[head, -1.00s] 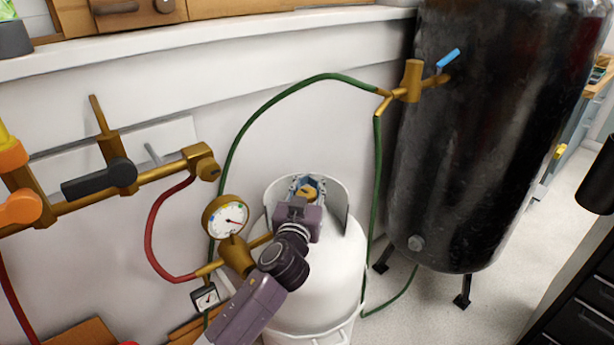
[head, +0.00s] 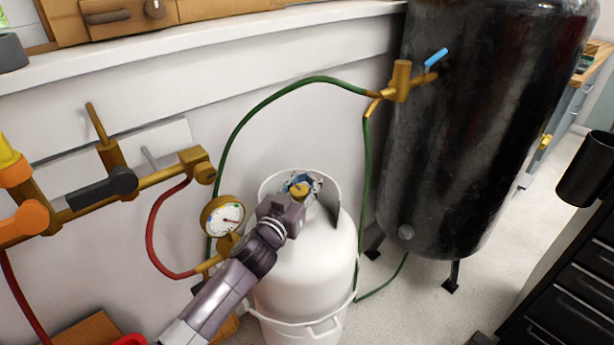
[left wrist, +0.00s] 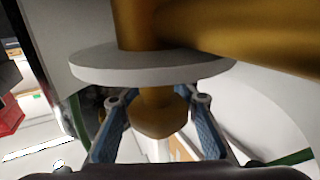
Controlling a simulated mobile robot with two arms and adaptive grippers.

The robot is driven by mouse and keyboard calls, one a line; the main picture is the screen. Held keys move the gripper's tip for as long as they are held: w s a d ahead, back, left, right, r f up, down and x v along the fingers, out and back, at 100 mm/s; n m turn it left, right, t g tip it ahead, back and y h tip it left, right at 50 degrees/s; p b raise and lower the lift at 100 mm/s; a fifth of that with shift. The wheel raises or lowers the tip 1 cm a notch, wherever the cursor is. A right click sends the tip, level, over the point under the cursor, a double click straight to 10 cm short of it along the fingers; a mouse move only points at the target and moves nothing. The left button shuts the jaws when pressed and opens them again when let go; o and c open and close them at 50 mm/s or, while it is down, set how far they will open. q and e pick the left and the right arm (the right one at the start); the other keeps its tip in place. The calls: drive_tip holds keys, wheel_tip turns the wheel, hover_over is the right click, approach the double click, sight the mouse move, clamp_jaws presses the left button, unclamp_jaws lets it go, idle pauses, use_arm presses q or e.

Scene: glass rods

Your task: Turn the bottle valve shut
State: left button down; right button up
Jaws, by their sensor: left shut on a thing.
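The white gas bottle (head: 300,262) stands on the floor near the wall, upright, with a collar around its top. Its brass valve (head: 299,188) shows inside the collar. My left gripper (head: 304,184) reaches into the collar from the lower left and is shut on the valve. In the left wrist view, the blue fingers stand on both sides of a brass knob (left wrist: 160,112), below a pale disc (left wrist: 150,66). The closeness hides the exact contact. My right gripper is not in view.
A pressure gauge (head: 223,215) and brass pipework stand close to the left of my arm. A red hose (head: 152,232) and a green hose (head: 262,105) run beside the bottle. A tall black tank (head: 450,140) stands right of it. Black drawers (head: 575,285) are at lower right.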

use_arm(q)
drive_tip(key=shift+s+d+f, duration=0.15)
drive_tip(key=shift+d+f, duration=0.05)
drive_tip(key=c, duration=1.7)
unclamp_jaws()
drive_tip(key=shift+r, duration=0.1)
drive_tip(key=shift+r, duration=0.1)
drive_tip(key=shift+a+r, duration=0.1)
drive_tip(key=shift+r, duration=0.15)
wheel_tip(320, 180, up, 9)
drive_tip(key=shift+r, duration=0.15)
